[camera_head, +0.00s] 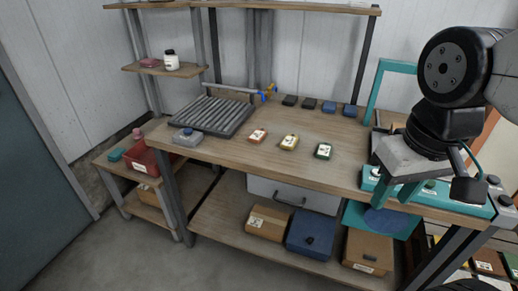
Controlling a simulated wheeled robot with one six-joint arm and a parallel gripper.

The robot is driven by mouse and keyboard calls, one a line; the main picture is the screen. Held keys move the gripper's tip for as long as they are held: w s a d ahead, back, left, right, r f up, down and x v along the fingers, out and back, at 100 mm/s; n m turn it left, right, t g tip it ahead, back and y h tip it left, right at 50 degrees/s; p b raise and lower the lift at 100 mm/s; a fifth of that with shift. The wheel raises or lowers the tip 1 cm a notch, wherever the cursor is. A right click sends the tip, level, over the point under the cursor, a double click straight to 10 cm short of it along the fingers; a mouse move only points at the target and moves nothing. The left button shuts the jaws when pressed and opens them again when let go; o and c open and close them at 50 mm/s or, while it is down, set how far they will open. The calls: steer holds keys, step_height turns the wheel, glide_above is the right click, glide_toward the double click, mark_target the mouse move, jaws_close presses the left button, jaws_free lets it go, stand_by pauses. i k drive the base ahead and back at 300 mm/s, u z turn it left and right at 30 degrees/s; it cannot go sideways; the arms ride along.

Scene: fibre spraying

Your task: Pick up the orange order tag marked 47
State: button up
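An orange tag (258,135) with a white label lies flat on the wooden workbench (238,149), left of a yellow tag (290,142) and a green tag (323,151). The labels are too small for me to read the numbers. My gripper (394,195) is at the right, in front of the bench's right part and well to the right of the orange tag. Its two teal fingers point down and stand apart with nothing seen between them.
A ribbed dark tray (213,115) and a grey block (187,137) are at the bench's left. Several small dark and blue blocks (329,107) line the back. A teal frame (376,90) stands at the back right. Boxes (267,222) fill the shelf below. The bench around the tags is clear.

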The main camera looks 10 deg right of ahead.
mark_target(257, 137)
steer(key=u, duration=0.5)
steer(key=i, duration=0.9)
steer(key=z, duration=0.8)
